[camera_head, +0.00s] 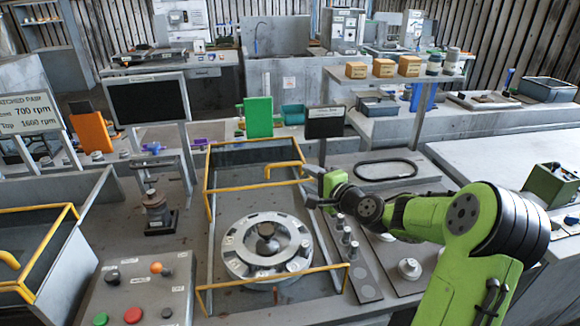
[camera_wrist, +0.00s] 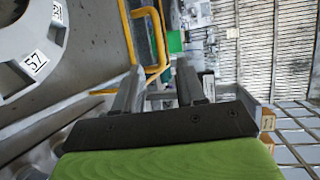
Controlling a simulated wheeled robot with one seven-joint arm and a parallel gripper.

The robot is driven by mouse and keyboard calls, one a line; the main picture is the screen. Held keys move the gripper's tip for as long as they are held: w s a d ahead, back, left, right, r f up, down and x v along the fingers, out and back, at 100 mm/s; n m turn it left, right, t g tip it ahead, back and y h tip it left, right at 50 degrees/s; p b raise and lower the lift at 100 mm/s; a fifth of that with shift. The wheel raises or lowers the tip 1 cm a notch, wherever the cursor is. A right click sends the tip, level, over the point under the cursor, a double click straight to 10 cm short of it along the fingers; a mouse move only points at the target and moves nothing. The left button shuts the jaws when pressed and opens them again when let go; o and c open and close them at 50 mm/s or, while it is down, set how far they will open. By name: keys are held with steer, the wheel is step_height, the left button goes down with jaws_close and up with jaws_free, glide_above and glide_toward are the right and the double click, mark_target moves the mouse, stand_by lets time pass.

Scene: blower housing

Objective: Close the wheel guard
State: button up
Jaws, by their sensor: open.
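The wheel guard (camera_head: 207,185) is a yellow-edged clear panel standing raised behind the wheel (camera_head: 238,262). A yellow bar handle (camera_head: 284,166) sticks out at its right side. The wheel is a grey ring with a dark hub, lying flat and uncovered. My gripper (camera_head: 318,187) is just right of the handle. In the wrist view, the handle (camera_wrist: 160,50) shows just beyond and between the fingertips of my gripper (camera_wrist: 157,78). The jaws are open and appear empty. I cannot tell whether a finger touches the handle.
A yellow bar (camera_head: 270,277) crosses in front of the wheel. A second yellow-edged guard (camera_head: 40,208) is at the left. A button panel (camera_head: 138,290) stands at front left. Small posts (camera_head: 346,236) stand right of the wheel. A small dark screen (camera_head: 325,122) stands behind my gripper.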

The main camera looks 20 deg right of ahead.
mark_target(284, 165)
steer(key=x, duration=1.2)
steer(key=shift+w+a+f, duration=0.15)
steer(key=shift+w+a, duration=0.1)
jaws_close()
